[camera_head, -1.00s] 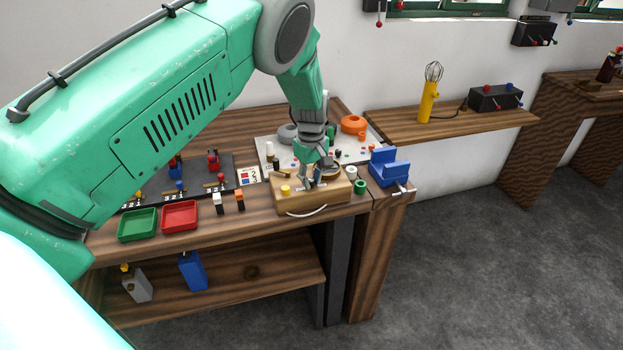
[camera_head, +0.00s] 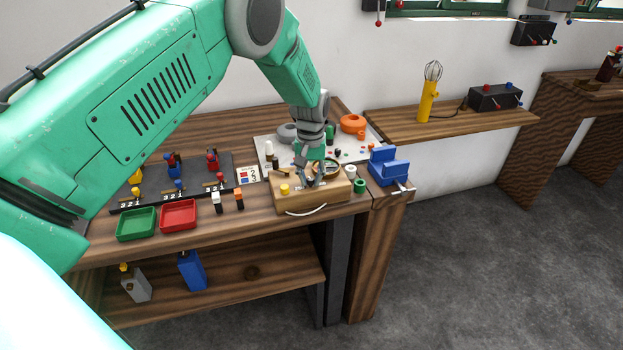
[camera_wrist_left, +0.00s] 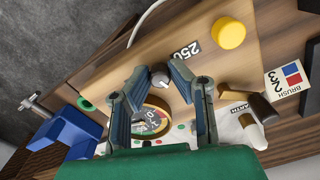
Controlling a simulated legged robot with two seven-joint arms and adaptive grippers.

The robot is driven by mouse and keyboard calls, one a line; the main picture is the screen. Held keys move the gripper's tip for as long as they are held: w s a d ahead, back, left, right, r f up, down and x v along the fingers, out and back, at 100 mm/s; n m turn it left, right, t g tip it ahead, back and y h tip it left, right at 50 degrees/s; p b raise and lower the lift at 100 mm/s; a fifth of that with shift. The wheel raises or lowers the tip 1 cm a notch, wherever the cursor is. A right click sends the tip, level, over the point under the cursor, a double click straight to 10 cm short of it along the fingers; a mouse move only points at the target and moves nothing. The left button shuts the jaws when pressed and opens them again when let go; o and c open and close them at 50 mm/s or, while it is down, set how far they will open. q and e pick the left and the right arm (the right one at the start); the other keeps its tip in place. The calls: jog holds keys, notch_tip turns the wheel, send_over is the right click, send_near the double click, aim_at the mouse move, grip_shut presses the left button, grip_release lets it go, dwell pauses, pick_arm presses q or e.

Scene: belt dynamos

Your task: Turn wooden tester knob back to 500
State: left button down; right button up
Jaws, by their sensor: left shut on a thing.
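The wooden tester (camera_head: 290,207) is a light wooden box at the bench's front edge, with a yellow button (camera_head: 285,189) on top. In the left wrist view its small grey knob (camera_wrist_left: 160,76) sits between the fingertips of my left gripper (camera_wrist_left: 159,74), which is shut on it. It also shows in the head view (camera_head: 316,180), low over the tester. A "250" label (camera_wrist_left: 186,52) lies beside the knob; a 500 mark is not readable. A round brass-rimmed gauge (camera_wrist_left: 150,120) shows between the fingers, partly covered. My right gripper is not in view.
Green (camera_head: 136,224) and red (camera_head: 179,215) trays stand left of the tester. A blue vise (camera_head: 388,168) is close on its right. A white cable (camera_head: 303,211) hangs at the front.

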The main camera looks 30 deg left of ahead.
pick_arm(q)
jog(key=m, duration=0.3)
jog(key=shift+w+a+r+m, duration=0.1)
jog(key=shift+w+r+m, duration=0.15)
jog(key=shift+w+m, duration=0.15)
jog(key=m, duration=0.3)
jog(key=shift+m, duration=0.3)
jog(key=m, duration=0.4)
jog(key=shift+s+m, duration=0.1)
jog(key=shift+m, duration=1.8)
jog(key=c, duration=1.5)
grip_release()
jog(key=shift+o, duration=0.2)
jog(key=shift+f, duration=0.25)
